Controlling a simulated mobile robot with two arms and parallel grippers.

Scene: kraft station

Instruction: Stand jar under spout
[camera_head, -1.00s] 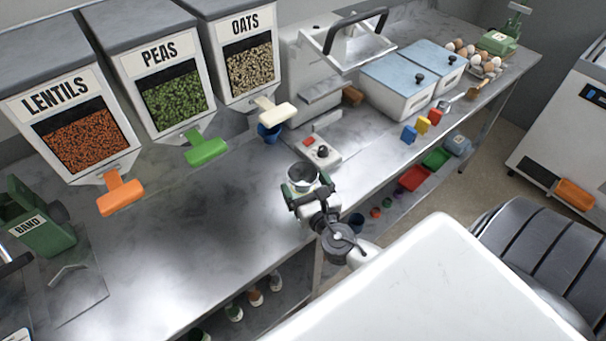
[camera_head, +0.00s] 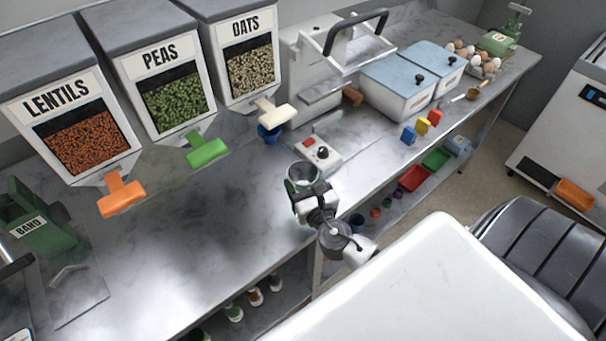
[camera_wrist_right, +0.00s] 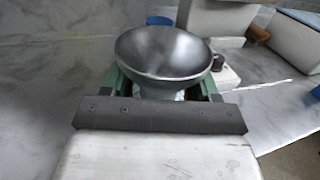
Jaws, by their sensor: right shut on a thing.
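Behind the counter stand the lentils dispenser (camera_head: 82,140) with an orange handle, the peas dispenser (camera_head: 172,102) with a green one and the oats dispenser (camera_head: 248,68) with a cream one. The jar is in front of the oats spout, apart from it.
A blue cup (camera_head: 268,134) is under the oats dispenser. A small control box (camera_head: 318,154) is just behind the jar. A white machine (camera_head: 312,50) and blue-lidded bins (camera_head: 398,84) are at the back right. Coloured blocks (camera_head: 422,126) line the front edge. The counter's left middle is clear.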

